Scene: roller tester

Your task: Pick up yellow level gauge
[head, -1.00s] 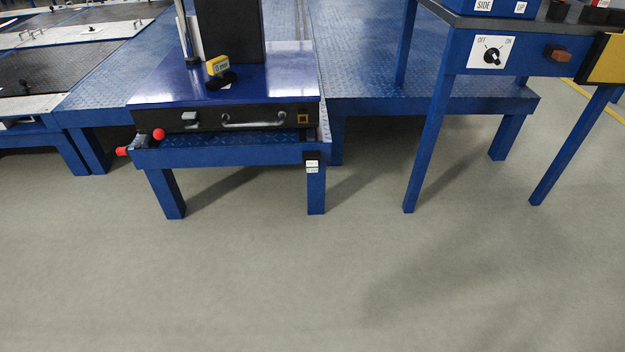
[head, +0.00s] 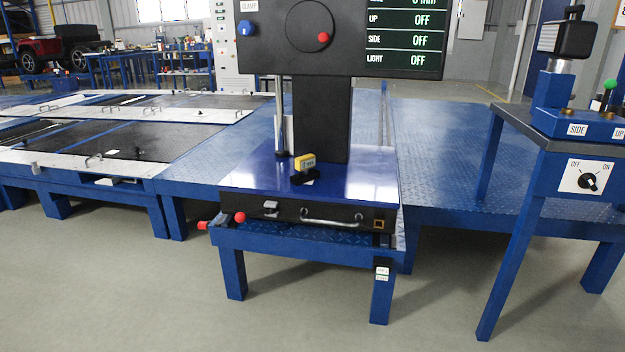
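The yellow level gauge (head: 305,161) is small and has a light display face. My gripper is not in view.
Red knobs (head: 239,217) stick out at the stand's front left. A blue control table (head: 560,150) stands at the right. The front floor is clear.

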